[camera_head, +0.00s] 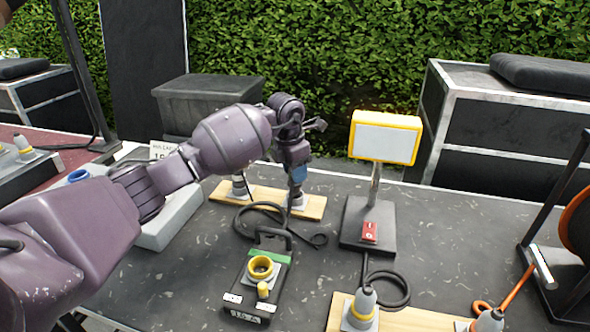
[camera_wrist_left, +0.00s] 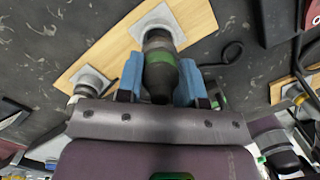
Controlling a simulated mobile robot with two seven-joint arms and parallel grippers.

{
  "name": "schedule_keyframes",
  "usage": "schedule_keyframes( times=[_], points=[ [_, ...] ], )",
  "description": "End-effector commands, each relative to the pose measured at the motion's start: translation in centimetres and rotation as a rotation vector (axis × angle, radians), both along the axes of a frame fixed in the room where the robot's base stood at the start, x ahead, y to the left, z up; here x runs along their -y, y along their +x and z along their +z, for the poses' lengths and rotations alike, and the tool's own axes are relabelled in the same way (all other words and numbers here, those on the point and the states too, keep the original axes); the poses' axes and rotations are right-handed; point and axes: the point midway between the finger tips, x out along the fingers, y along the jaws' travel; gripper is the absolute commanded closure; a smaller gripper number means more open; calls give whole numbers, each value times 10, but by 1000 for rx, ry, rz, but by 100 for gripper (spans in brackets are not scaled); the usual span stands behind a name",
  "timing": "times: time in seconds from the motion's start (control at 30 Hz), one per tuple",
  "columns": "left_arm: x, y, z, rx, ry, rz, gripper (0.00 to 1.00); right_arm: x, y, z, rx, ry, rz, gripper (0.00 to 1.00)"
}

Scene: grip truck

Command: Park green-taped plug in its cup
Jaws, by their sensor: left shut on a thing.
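My left gripper (camera_head: 299,174) is over the right end of a wooden board (camera_head: 225,194). In the left wrist view its blue fingers (camera_wrist_left: 160,82) are shut on the dark green-taped plug (camera_wrist_left: 160,72). The plug is upright at a grey cup on a white square plate (camera_wrist_left: 160,22); the plate also shows in the head view (camera_head: 298,208). The gripper hides much of the plug in the head view, and I cannot tell how deep it sits. A second grey-topped plug (camera_head: 239,186) stands at the board's left end. My right gripper is not in view.
A black box (camera_head: 280,275) with a green stripe and yellow socket stands in front. A lamp with a yellow-framed panel (camera_head: 385,137) stands right on a black base. Black cable (camera_head: 285,215) loops between. Another board (camera_head: 405,320) with plugs and a reel frame are at right.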

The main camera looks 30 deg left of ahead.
Motion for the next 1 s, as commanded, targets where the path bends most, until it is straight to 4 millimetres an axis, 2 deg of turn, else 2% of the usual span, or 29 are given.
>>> schedule_keyframes(
  times=[1.0],
  points=[
    [0, 0, -15, 0, 0, 0, 92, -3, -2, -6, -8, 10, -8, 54]
  ],
)
